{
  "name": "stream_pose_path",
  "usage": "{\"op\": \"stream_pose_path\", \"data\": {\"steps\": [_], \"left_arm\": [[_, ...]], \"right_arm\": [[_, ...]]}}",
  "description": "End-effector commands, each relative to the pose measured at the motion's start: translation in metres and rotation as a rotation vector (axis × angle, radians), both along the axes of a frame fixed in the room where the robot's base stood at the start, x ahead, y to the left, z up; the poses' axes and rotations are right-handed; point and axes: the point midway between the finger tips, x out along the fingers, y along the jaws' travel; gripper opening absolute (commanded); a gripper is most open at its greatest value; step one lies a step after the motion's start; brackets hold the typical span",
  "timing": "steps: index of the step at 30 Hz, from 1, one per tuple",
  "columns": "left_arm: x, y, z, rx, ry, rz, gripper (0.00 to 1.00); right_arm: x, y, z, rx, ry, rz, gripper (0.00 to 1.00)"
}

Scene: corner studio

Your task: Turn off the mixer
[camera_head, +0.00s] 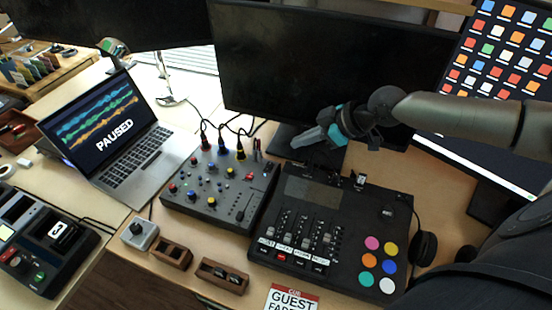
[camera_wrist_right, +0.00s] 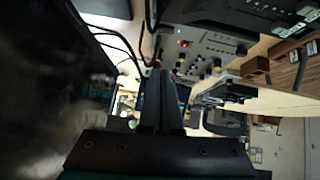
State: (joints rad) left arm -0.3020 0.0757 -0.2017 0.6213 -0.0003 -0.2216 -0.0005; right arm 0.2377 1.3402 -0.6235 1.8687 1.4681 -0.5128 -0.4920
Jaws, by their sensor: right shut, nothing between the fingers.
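The mixer (camera_head: 225,190) is a dark grey board with coloured knobs, left of centre on the desk, with cables plugged into its back edge. It also shows in the right wrist view (camera_wrist_right: 211,45), where a small red light is visible on it. My right gripper (camera_head: 297,141) reaches in from the right, above the desk behind the mixer and in front of the middle monitor. It is shut and empty, apart from the mixer. Its closed fingers (camera_wrist_right: 160,78) point towards the knob area in the wrist view. My left gripper is not in view.
A black fader console (camera_head: 325,205) with coloured pads stands right of the mixer. An open laptop (camera_head: 150,150) reading PAUSED stands left. A black monitor (camera_head: 330,65) rises behind. Small wooden boxes (camera_head: 222,276) and a guest card (camera_head: 292,298) lie in front.

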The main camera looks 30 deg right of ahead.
Motion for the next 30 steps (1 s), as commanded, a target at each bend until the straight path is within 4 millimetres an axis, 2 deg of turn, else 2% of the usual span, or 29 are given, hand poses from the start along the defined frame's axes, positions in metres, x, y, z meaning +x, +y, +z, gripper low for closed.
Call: {"op": "stream_pose_path", "data": {"steps": [19, 24, 30], "left_arm": [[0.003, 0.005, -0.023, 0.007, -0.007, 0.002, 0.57], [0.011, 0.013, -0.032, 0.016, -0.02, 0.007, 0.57], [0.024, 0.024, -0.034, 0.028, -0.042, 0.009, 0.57]], "right_arm": [[0.056, 0.04, -0.068, 0.004, -0.001, 0.0, 0.0], [0.057, 0.036, -0.094, 0.0, 0.003, -0.001, 0.0], [0.058, 0.035, -0.106, 0.001, 0.001, 0.0, 0.0]]}}
